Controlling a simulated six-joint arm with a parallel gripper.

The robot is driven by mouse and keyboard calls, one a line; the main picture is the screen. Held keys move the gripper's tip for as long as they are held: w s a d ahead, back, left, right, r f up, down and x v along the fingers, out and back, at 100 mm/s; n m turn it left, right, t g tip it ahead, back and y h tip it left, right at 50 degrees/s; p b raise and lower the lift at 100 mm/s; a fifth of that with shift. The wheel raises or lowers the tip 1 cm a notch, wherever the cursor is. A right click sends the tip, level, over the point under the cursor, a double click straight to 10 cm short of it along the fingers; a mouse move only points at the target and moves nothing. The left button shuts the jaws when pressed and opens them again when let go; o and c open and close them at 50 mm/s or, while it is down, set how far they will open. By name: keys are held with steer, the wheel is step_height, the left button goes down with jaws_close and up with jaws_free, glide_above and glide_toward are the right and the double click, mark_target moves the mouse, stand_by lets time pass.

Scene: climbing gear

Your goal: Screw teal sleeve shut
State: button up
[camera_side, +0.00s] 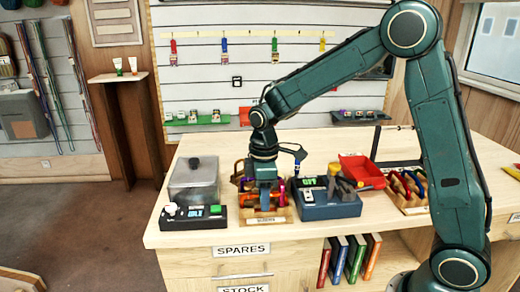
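My gripper (267,200) points straight down over a small wooden tray (282,214) labelled at its front. Colored pieces of gear lie in the tray, including an orange-red piece (248,199) and a purple piece (281,187). My gripper's tips are low among these pieces and partly blend with a blue shape there. I cannot make out a teal sleeve, and the gripper hides part of the tray. Whether the fingers are open or shut on something is too small to tell.
The front strip of the counter (330,230) is clear.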

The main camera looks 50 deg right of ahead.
steer(key=shift+r, duration=0.5)
stand_by(0.4)
steer(key=shift+w+d, duration=0.5)
steer(key=shift+f, duration=0.15)
steer(key=shift+d+f, duration=0.1)
steer(key=shift+f, duration=1.2)
steer(key=shift+s+a, duration=0.55)
steer(key=shift+s, duration=0.05)
stand_by(0.3)
steer(key=shift+r, duration=1.45)
steer(key=shift+w+d, duration=0.1)
steer(key=shift+w+d, duration=0.45)
